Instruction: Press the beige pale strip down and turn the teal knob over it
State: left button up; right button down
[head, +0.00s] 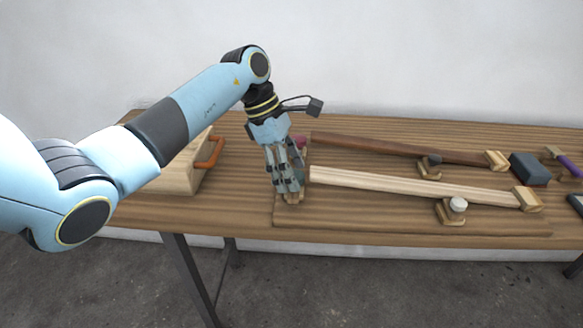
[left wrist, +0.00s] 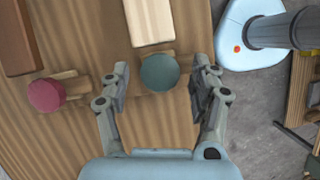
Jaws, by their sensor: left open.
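The beige pale strip (head: 420,187) lies lengthwise on the board, its right end at a wooden block. Its near end also shows in the left wrist view (left wrist: 150,20), just beyond the teal knob (left wrist: 159,73). I cannot tell whether that end is pressed fully down. The knob sits on a small wooden mount with a tab. My left gripper (head: 288,188) is open and points down at the strip's left end. In the left wrist view its fingers stand either side of the knob with gaps. In the head view the gripper hides the knob. My right gripper is out of view.
A dark brown strip (head: 400,148) lies behind, with a red knob (left wrist: 46,95) at its left end. A white knob (head: 458,204) and a dark knob (head: 434,158) stand beside the strips. A wooden box with an orange handle (head: 209,152) stands left.

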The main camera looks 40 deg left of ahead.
pick_arm(q)
jog(key=shift+c, duration=0.3)
jog(key=c, duration=1.1)
jog(key=shift+n+t+y, duration=0.4)
jog(key=shift+n+t, duration=0.1)
jog(key=shift+n, duration=0.9)
jog(key=o, duration=1.2)
jog(key=shift+c, duration=0.2)
jog(key=shift+s+r, duration=0.1)
jog(key=v, duration=1.2)
